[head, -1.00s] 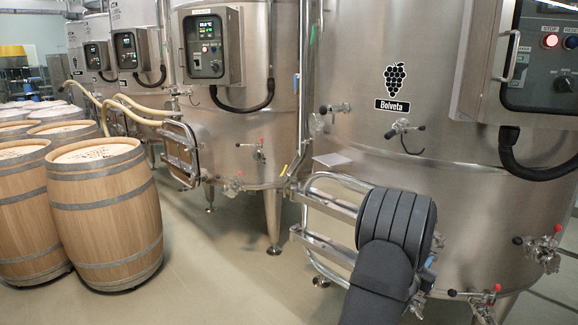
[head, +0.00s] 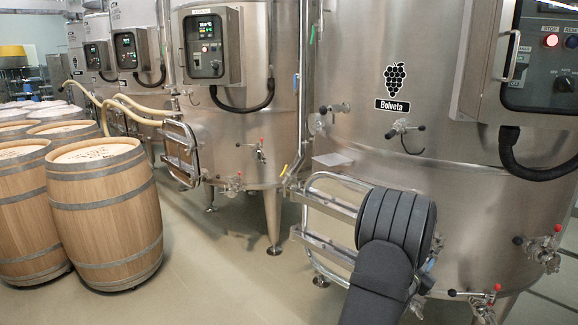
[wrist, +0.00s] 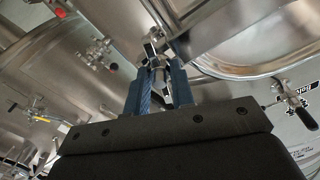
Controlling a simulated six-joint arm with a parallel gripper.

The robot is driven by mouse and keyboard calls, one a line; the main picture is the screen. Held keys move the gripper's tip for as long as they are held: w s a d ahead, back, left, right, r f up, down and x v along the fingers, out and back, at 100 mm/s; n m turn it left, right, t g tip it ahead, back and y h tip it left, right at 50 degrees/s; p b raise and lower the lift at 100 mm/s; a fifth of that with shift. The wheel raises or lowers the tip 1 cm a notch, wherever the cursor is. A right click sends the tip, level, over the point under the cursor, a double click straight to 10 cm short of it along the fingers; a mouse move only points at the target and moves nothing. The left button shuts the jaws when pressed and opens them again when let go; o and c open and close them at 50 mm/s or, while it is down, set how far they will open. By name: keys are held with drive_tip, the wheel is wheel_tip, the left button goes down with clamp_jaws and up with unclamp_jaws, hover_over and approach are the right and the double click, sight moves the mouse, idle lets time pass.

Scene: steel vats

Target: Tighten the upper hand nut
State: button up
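My gripper (wrist: 160,82) shows in the wrist view with two blue fingers pointing up. A small shiny metal piece (wrist: 156,62), which looks like the hand nut, sits between or just beyond the fingertips, beside the round manway door rim (wrist: 255,62). The fingers flank it closely; I cannot tell whether they press on it. In the head view my dark wrist stands in front of the door frame (head: 330,207) low on the nearest vat, and hides the fingers and the nut.
The nearest steel vat (head: 365,50) carries a control box (head: 480,70) and valves with red and black handles (head: 540,250). Another vat (head: 255,150) stands to its left. Wooden barrels (head: 105,215) stand at far left. The floor (head: 225,270) between is clear.

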drive_tip(key=shift+s, duration=0.1)
drive_tip(key=v, duration=0.8)
drive_tip(key=shift+s+a, duration=0.25)
drive_tip(key=shift+a, duration=0.05)
idle(0.4)
drive_tip(key=shift+r, duration=0.1)
drive_tip(key=x, duration=0.8)
drive_tip(key=shift+w+d, duration=0.25)
drive_tip(key=n, duration=0.7)
drive_tip(key=shift+d+n, duration=0.1)
drive_tip(key=shift+n, duration=0.2)
idle(1.3)
